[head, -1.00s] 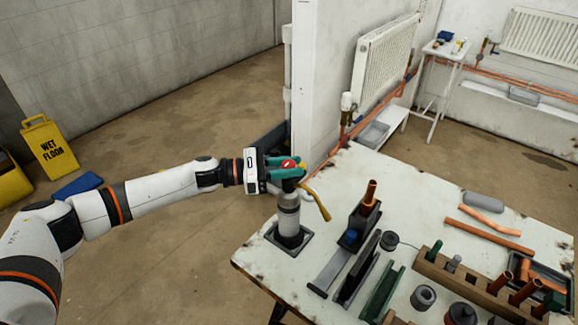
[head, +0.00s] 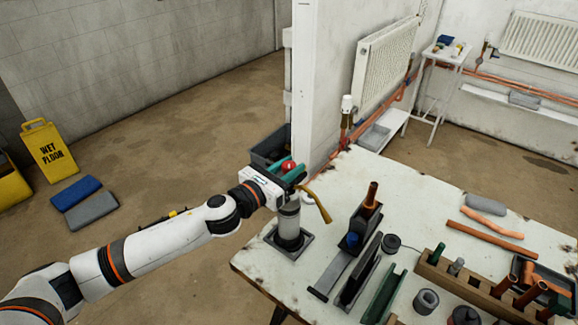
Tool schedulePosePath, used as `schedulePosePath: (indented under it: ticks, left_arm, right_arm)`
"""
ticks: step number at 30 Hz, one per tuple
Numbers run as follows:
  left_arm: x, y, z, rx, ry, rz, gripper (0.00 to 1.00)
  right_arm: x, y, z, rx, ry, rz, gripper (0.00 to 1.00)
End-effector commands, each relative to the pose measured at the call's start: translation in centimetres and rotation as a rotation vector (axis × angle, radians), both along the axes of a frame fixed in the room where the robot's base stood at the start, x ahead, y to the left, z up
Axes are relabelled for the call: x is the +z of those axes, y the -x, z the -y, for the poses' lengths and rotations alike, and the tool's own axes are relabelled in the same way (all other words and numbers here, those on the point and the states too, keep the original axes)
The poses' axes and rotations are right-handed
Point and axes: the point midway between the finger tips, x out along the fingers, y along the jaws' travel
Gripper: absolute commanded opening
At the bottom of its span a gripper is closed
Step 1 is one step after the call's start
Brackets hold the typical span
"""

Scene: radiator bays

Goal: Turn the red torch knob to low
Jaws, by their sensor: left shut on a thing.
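The torch (head: 289,222) stands upright in a square dark holder (head: 290,247) at the near left corner of the white table. Its bent brass nozzle (head: 317,204) points to the right and down. The red knob (head: 288,165) shows at the top of the torch. My left gripper (head: 288,173) is at the torch head, with its green fingers shut on the red knob. The fingers hide part of the knob, and any setting marks are too small to read. My right gripper is not in view.
The white worn table (head: 400,190) carries a vise-like fixture (head: 362,222), dark and green channels, copper pipes (head: 484,235) and a wooden rack (head: 470,282). A partition wall (head: 325,80) rises behind the torch. A dark bin (head: 266,150) stands on the floor beyond it.

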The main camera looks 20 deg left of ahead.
Motion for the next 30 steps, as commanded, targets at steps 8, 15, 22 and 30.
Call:
schedulePosePath:
  ticks: [8, 15, 22, 30]
  left_arm:
    - [0.2, 0.0, 0.1, 0.204, 0.003, -0.004, 0.06]
    - [0.1, 0.0, 0.1, 0.310, 0.001, -0.003, 0.06]
    - [0.0, 0.0, 0.0, 0.350, -0.001, -0.002, 0.06]
    - [-0.1, 0.0, 0.0, 0.355, -0.003, -0.002, 0.06]
  right_arm:
    - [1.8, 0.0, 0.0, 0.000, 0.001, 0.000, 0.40]
    - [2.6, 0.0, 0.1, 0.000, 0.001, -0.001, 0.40]
    - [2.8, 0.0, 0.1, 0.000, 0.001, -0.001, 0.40]
    - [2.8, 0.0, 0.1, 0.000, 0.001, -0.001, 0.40]
